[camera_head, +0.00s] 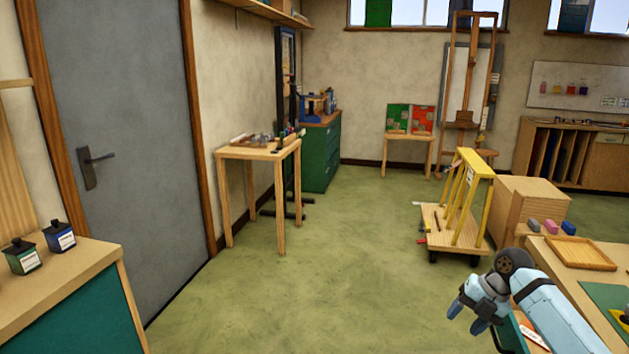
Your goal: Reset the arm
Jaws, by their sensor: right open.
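My right arm (548,308) comes in from the lower right corner, pale blue with a dark joint. Its gripper (466,318) points down and to the left, with its fingers apart and nothing between them. It is over or in front of the left end of the wooden worktable at the right; the exact gap to the table cannot be told. My left gripper is not in the view.
A wooden tray (580,253) lies on the right worktable. A yellow-framed cart (455,242) stands behind my right gripper. A small wooden table (258,153) with tools stands left. A grey door (120,130) and a counter with two bottles (60,237) are left. The middle floor is clear.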

